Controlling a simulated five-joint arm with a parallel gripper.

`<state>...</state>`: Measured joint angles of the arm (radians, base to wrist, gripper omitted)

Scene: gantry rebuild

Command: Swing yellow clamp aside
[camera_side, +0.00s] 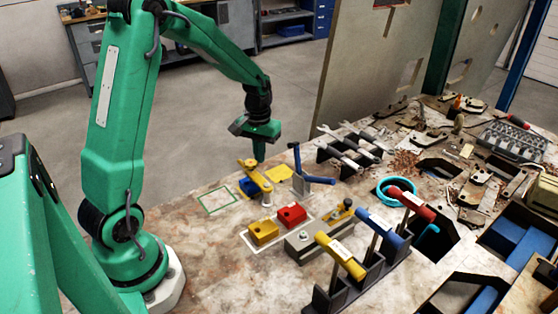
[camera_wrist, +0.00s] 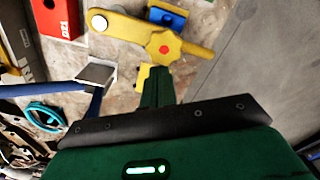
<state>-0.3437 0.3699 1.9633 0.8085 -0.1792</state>
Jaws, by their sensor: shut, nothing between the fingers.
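The yellow clamp (camera_side: 258,177) is a flat bar on a post at the left part of the bench. A blue block (camera_side: 247,188) sits beside and partly under the bar; in the wrist view the blue block (camera_wrist: 167,17) shows past the bar's far edge. My gripper (camera_side: 259,157) is shut and empty, pointing down near the knob end. In the wrist view its fingers (camera_wrist: 161,75) are close to the knob; contact cannot be told.
A yellow block (camera_side: 263,232) and a red block (camera_side: 292,215) stand in front. A blue-handled toggle clamp (camera_side: 313,178) stands close on the right. A rack with yellow, blue and red handles (camera_side: 360,270) is at front right. A green-outlined square (camera_side: 218,200) at left is bare.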

